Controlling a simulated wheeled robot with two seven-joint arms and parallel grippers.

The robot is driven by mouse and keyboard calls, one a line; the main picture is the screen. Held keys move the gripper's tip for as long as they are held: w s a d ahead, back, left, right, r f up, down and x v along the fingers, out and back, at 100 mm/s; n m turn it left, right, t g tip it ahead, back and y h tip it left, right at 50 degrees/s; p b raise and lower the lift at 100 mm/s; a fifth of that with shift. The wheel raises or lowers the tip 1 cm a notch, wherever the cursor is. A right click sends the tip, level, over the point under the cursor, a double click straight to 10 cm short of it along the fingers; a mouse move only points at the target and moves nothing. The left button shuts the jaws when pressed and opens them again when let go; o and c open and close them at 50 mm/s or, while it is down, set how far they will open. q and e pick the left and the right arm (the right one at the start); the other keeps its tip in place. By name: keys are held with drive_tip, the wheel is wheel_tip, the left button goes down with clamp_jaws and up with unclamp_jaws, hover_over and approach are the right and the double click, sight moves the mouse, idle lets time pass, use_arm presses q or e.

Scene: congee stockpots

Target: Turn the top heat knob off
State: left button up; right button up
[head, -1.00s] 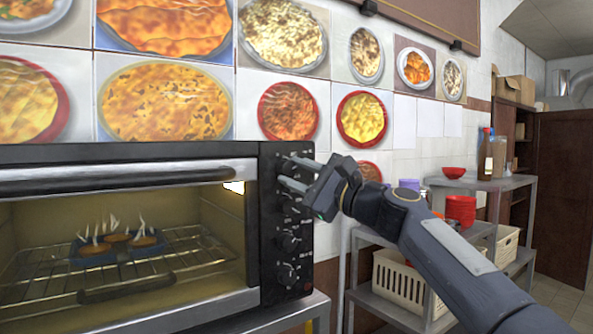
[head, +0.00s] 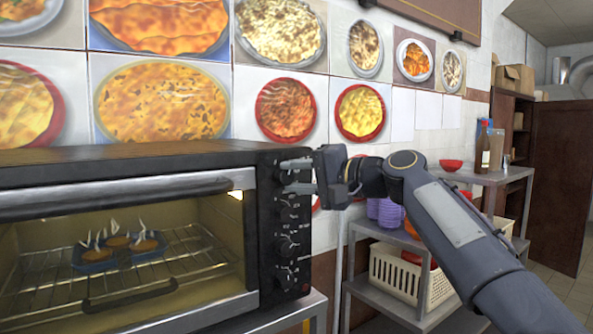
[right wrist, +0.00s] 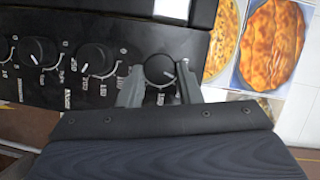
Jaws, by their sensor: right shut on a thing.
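The oven's black control panel (head: 284,225) carries several round knobs in a column. My right gripper (head: 297,177) is at the uppermost knob, its fingers reaching to the panel from the right. In the right wrist view my right gripper (right wrist: 158,88) is shut on this top knob (right wrist: 159,69), one finger on each side. The knob's white pointer slants toward the right finger. The knob itself is mostly hidden by the fingers in the head view. My left gripper is not in view.
The oven (head: 120,165) has its glass door closed, with a blue tray of small cakes (head: 97,258) on the rack and a light glowing inside. Lower knobs (head: 287,247) sit close below my gripper. A metal shelf (head: 385,305) with a cream basket (head: 398,272) stands to the right.

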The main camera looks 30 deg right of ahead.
drive_tip(key=shift+a+n+g+h+p, duration=0.1)
drive_tip(key=shift+n+g+h+p, duration=0.45)
drive_tip(key=shift+n, duration=0.75)
drive_tip(key=o, duration=1)
drive_tip(key=shift+c, duration=0.2)
drive_tip(key=shift+r, duration=0.1)
drive_tip(key=b+v, duration=0.1)
drive_tip(key=v, duration=0.7)
